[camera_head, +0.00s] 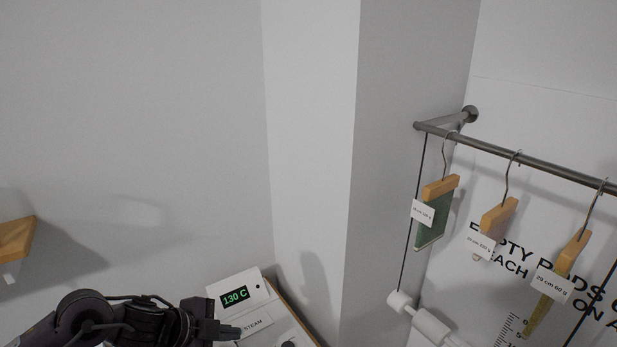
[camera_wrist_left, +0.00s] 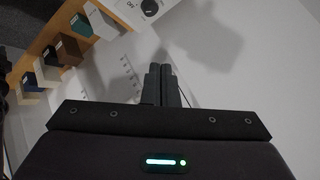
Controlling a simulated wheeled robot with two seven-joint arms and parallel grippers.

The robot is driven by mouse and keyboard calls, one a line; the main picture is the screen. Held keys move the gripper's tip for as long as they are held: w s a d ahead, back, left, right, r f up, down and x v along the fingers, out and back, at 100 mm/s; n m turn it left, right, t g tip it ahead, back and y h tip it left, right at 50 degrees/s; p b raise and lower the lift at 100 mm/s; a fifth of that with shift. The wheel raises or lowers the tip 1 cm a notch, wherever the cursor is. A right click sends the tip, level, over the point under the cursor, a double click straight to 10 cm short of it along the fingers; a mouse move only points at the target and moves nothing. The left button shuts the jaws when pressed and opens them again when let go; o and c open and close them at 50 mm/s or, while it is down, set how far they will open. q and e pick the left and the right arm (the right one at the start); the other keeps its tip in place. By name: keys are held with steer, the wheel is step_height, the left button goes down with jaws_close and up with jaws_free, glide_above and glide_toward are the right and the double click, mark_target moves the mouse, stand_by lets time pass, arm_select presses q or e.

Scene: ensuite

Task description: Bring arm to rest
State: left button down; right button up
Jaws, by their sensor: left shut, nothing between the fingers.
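My left arm comes in at the bottom left of the head view. Its gripper (camera_head: 238,331) points right, in front of the white steam unit. In the left wrist view the two dark fingers of my left gripper (camera_wrist_left: 160,72) are together with nothing between them. They point toward a pale wall and touch nothing that I can make out. My right gripper is not in view.
A white steam unit (camera_head: 262,298) reads 130 C. A metal rail (camera_head: 540,163) at right carries several hangers, one with green cloth (camera_head: 434,222). A wooden shelf end (camera_head: 15,240) juts in at left. The wrist view shows a wooden shelf (camera_wrist_left: 70,22) with coloured blocks.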

arm_select(q)
steer(key=s+d+n+t, duration=0.2)
steer(key=d+n+t, duration=0.15)
steer(key=d, duration=0.45)
steer(key=s+a+f+n+g+y, duration=0.3)
steer(key=s+a+n, duration=0.35)
steer(key=s, duration=0.25)
steer(key=s+a+f+n+g+y, duration=0.3)
steer(key=s+a+n+y, duration=0.15)
steer(key=s+n, duration=0.35)
step_height(320, 180, down, 38)
steer(key=s+m+g+b, duration=0.1)
steer(key=s+b, duration=0.1)
steer(key=b, duration=0.5)
steer(key=s+a+f+b, duration=0.2)
steer(key=s+f, duration=0.8)
steer(key=f, duration=0.1)
steer(key=s+a+f+g+b, duration=0.1)
steer(key=s+a+f+b, duration=0.1)
steer(key=s+f, duration=0.7)
step_height(320, 180, down, 3)
steer(key=shift+s+a+b, duration=0.15)
steer(key=shift+s+b, duration=0.25)
steer(key=shift+b, duration=0.35)
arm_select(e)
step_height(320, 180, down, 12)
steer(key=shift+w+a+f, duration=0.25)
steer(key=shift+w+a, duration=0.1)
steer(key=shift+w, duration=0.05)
